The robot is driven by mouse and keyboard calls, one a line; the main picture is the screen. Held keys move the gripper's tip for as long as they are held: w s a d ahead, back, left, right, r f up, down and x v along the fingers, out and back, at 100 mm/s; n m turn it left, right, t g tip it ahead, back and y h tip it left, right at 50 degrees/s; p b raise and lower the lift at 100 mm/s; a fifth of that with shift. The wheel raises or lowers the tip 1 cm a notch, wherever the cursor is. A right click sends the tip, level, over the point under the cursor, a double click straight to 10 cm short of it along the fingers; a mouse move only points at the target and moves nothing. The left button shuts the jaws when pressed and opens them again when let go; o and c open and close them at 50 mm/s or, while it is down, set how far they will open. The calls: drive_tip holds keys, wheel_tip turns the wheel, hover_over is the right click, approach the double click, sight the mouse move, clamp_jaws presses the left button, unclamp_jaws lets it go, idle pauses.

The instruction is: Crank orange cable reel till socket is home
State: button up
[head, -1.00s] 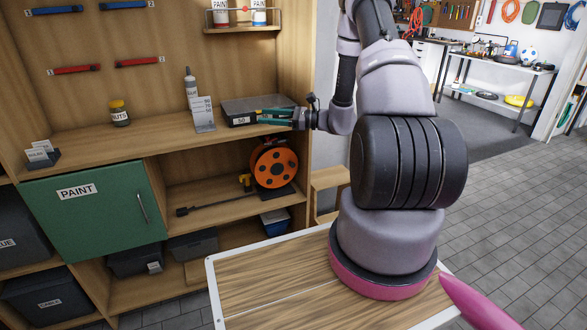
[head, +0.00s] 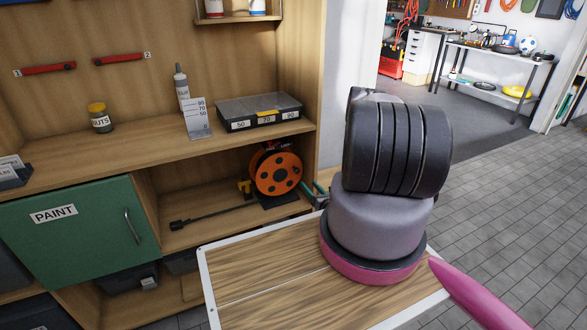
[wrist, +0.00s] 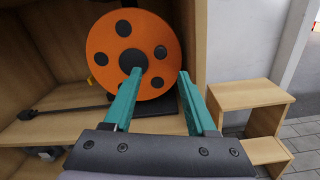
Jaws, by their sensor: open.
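The orange cable reel (head: 270,181) stands on a dark base on the middle shelf, at its right end. Its round face has several dark round spots, and it fills the upper middle of the wrist view (wrist: 112,40). A dark cable runs left from it along the shelf to a black socket end (head: 178,225), also at the left in the wrist view (wrist: 27,115). My gripper (wrist: 158,74) is open and empty, its teal fingers pointing at the reel's face. In the head view my gripper (head: 312,191) is partly hidden behind my arm, right of the reel.
A yellow piece (head: 244,186) stands left of the reel. A labelled case (head: 259,112) lies on the shelf above. The shelf's right side wall is close to my right finger. A wooden step stool (wrist: 250,95) stands to the right. The shelf's left part is mostly clear.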

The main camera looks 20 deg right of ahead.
drive_tip(key=w, duration=1.1)
drive_tip(key=shift+a, duration=0.15)
clamp_jaws()
idle(1.1)
